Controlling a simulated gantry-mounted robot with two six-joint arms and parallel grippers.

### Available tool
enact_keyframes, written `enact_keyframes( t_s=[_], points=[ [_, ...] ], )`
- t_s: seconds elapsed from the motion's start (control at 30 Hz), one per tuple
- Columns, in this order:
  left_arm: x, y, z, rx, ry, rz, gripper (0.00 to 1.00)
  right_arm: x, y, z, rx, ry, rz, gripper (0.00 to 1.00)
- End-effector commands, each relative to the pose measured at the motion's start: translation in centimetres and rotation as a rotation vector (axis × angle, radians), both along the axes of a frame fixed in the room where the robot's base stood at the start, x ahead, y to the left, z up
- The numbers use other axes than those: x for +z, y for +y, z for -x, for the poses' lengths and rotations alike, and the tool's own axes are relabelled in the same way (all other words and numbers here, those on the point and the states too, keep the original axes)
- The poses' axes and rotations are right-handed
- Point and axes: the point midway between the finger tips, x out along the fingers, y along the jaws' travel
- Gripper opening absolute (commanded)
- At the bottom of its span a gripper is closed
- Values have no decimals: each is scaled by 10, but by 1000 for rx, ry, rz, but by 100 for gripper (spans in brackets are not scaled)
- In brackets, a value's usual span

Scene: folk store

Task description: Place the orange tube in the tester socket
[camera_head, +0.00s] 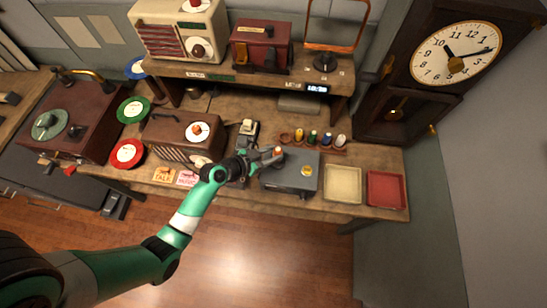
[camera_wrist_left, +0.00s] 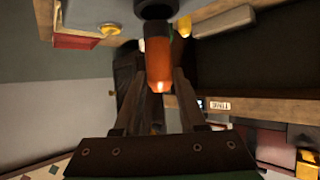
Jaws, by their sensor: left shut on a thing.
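The orange tube (camera_head: 277,151) is in my left gripper (camera_head: 268,157), above the left end of the grey tester box (camera_head: 290,180). In the left wrist view the orange tube (camera_wrist_left: 157,62) sits between the two fingers (camera_wrist_left: 158,80), with a dark round end at the top of the picture. My right gripper is not in view.
A rack (camera_head: 313,146) with several coloured tubes stands behind the tester. A cream tray (camera_head: 343,196) and a red tray (camera_head: 387,203) lie to its right. A brown radio (camera_head: 170,138) stands to the left. A raised shelf (camera_head: 225,76) spans the back.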

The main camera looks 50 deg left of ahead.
Motion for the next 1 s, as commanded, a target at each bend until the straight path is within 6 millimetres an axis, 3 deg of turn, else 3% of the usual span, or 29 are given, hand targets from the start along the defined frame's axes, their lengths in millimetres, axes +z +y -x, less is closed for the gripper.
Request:
enact_keyframes(
  t_s=[0.17,0.4,0.77,0.8,0.97,1.0],
  points=[
    [-4,2,-3,1,-1,0,9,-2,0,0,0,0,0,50],
    [-37,3,-6,1,2,2,9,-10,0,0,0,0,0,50],
    [-42,3,-6,1,0,0,9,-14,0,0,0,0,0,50],
    [-42,3,-5,1,1,0,42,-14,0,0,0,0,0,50],
    [-40,3,-5,0,1,1,70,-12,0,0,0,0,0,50],
    [-40,3,-5,1,1,0,70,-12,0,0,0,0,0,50]
  ],
)
